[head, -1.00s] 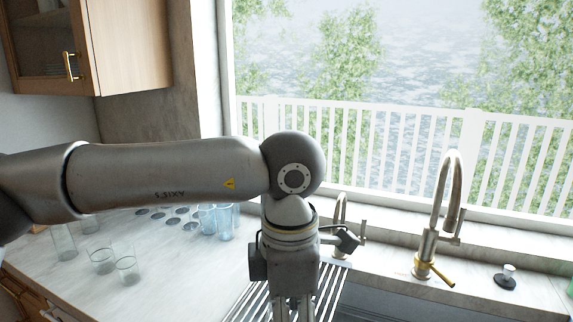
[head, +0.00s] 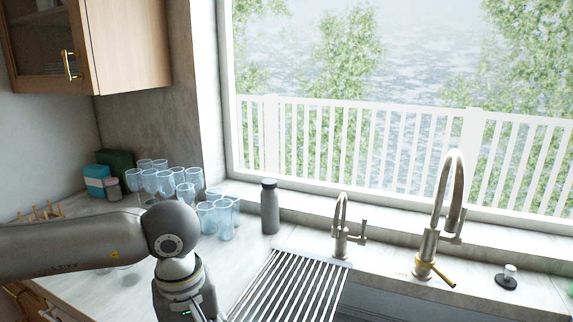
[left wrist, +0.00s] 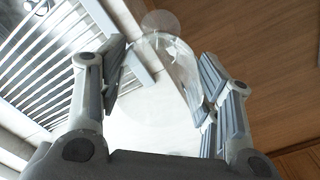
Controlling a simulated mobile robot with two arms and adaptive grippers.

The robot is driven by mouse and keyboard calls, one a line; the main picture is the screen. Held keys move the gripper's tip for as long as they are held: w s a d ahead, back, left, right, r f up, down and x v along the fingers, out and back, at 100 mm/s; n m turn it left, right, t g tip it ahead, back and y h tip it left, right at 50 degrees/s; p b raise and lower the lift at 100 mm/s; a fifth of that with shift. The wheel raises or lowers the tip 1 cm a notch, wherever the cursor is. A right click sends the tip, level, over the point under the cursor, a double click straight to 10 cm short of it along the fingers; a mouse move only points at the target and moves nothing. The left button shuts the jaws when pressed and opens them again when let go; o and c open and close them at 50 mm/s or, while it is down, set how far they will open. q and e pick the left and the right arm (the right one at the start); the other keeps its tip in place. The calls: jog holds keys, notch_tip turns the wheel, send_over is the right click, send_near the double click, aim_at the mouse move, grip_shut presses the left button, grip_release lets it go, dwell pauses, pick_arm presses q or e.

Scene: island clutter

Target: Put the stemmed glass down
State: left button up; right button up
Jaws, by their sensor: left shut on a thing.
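In the left wrist view my left gripper (left wrist: 162,62) is shut on a clear stemmed glass (left wrist: 176,58), with a finger on either side of it. The glass is transparent and its outline is faint, so I cannot tell whether its foot touches a surface. In the head view only my left arm and wrist show at the lower left; the fingers and held glass are out of frame. My right gripper is in neither view.
Several stemmed glasses (head: 150,181) and blue tumblers (head: 225,219) stand on the counter (head: 75,255) by the window corner. A grey bottle (head: 270,208) stands behind the slatted rack (head: 290,287). The wooden cabinet front (left wrist: 255,45) shows beside the held glass.

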pick_arm(q)
jog(key=s+a+f+m, duration=0.1)
jog(key=a+f+m, duration=0.2)
jog(key=a+m, duration=0.2)
jog(key=shift+s+f, duration=0.2)
jog(key=shift+f, duration=0.05)
